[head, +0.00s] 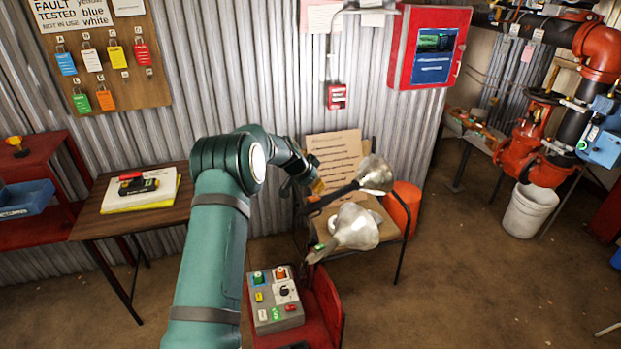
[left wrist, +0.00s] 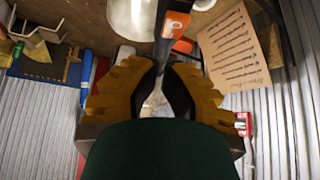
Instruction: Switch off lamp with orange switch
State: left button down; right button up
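A lamp with a metal shade (head: 376,173) and a dark stem stands over the small wooden table by the wall. In the left wrist view its dark stem runs from the top toward the gap between my fingers, with an orange switch (left wrist: 178,22) on it. A second lamp (head: 356,228) with a metal shade and a green switch sits nearer the front. My left gripper (head: 312,188) is by the first lamp's stem. In the left wrist view its yellow fingers (left wrist: 158,85) are spread apart, with nothing clearly clamped. My right gripper is not in view.
A control box (head: 276,300) with several buttons sits on a red stand in front. A paper-covered board (head: 336,158) leans behind the lamps. An orange bucket (head: 404,208) is right of the table. A wooden table (head: 125,205) stands left.

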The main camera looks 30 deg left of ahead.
aim_at(316, 199)
pick_arm(q)
jog(key=shift+s+a+f, duration=0.1)
jog(key=shift+s+f, duration=0.1)
jog(key=shift+f, duration=0.45)
jog(key=shift+s+a+f, duration=0.1)
jog(key=shift+s+f, duration=0.05)
jog(key=shift+f, duration=0.5)
jog(key=b, duration=0.2)
jog(key=f+b, duration=0.1)
jog(key=b, duration=0.1)
jog(key=shift+s+a+f, duration=0.15)
jog(key=shift+s+f, duration=0.1)
jog(key=shift+s, duration=0.05)
jog(key=shift+r, duration=0.25)
jog(key=shift+w, duration=0.1)
jog(key=shift+w+d+r, duration=0.1)
jog(key=shift+w+d, duration=0.2)
jog(key=shift+w, duration=0.35)
jog(key=shift+r, duration=0.1)
